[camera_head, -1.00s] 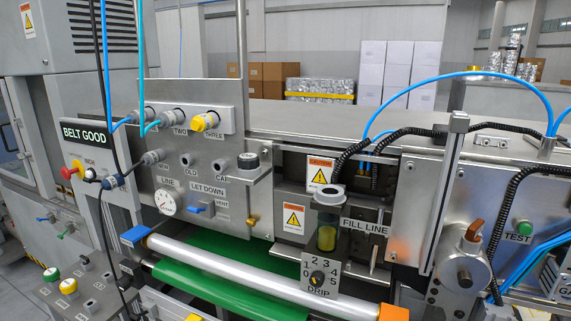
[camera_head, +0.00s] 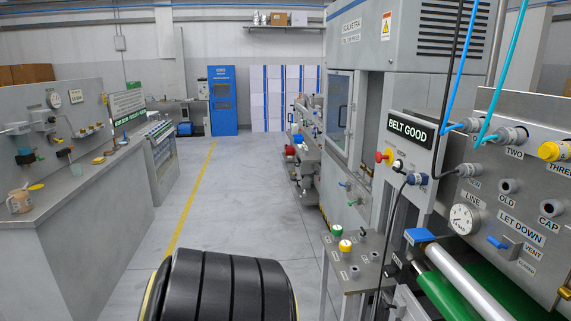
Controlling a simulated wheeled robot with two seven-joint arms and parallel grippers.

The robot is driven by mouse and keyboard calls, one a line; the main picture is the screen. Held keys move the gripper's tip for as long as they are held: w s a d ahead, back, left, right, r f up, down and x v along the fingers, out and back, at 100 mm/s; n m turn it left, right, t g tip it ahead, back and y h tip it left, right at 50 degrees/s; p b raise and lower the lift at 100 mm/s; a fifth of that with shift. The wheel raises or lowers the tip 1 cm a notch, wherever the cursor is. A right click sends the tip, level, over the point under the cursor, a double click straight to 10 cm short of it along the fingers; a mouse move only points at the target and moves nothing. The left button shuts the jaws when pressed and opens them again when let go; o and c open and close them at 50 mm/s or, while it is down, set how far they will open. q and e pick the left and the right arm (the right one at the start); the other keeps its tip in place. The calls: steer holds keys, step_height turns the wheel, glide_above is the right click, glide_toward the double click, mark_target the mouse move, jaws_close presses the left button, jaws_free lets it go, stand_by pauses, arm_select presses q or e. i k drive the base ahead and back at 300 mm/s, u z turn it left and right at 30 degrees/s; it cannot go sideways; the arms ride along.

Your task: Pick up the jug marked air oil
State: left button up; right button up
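A small beige jug or mug (camera_head: 20,201) stands near the front edge of the grey bench at the far left. It is too small for me to read any marking on it, so I cannot tell whether it is the jug marked air oil. No other jug is clear in view. Neither of my grippers is in view.
The left bench (camera_head: 85,185) has a back panel with fittings. The machine with the "BELT GOOD" sign (camera_head: 411,130) stands at right, with a small button stand (camera_head: 352,262) before it. A grey aisle with a yellow line (camera_head: 190,207) runs between. A black banded shape fills the bottom middle.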

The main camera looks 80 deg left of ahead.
mark_target(20, 199)
steer(key=u, duration=4.15)
steer(key=i, duration=2.45)
steer(key=u, duration=0.3)
